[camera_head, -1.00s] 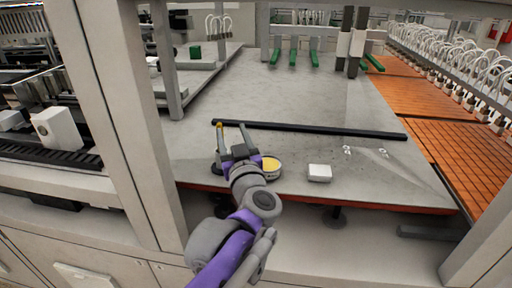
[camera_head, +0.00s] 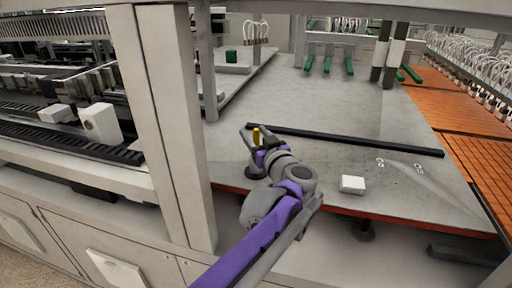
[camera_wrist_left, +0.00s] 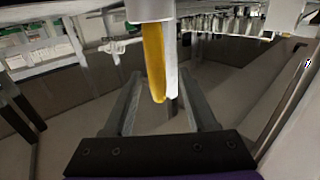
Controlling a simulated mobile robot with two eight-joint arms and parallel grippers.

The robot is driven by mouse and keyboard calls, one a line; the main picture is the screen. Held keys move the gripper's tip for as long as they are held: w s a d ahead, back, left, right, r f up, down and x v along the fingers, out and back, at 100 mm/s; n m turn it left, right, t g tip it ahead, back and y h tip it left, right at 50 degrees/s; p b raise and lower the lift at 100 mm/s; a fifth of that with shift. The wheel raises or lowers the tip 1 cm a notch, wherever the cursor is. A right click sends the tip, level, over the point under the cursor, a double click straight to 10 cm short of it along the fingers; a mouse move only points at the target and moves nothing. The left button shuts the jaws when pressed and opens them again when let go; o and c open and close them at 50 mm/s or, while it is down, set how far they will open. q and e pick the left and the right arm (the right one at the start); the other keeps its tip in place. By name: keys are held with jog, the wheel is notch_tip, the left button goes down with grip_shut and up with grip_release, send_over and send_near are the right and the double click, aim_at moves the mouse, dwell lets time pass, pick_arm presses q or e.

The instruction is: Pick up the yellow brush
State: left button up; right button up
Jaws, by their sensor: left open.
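The yellow brush (camera_head: 256,136) stands upright near the front left edge of the grey table. In the left wrist view, the yellow brush (camera_wrist_left: 154,62) shows as a long strip beside a thin white piece, both meeting a grey round holder (camera_wrist_left: 150,10) at the top of the picture. My left gripper (camera_head: 261,140) is at the brush. In the left wrist view, the fingers of my left gripper (camera_wrist_left: 160,85) are apart, with the brush in line with the gap between them. I cannot tell whether either finger touches it. My right gripper is out of view.
A long black bar (camera_head: 345,139) lies across the table (camera_head: 320,105) behind the gripper. A small white box (camera_head: 352,184) sits at the front edge to the right. A pale frame post (camera_head: 175,125) stands to the left.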

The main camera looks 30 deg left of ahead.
pick_arm(q)
jog(key=x, duration=0.2)
jog(key=shift+w+a+r, duration=0.1)
jog(key=shift+w+a, duration=0.15)
jog(key=shift+w, duration=0.1)
jog(key=shift+s, duration=0.1)
jog(key=shift+c, duration=0.9)
grip_shut()
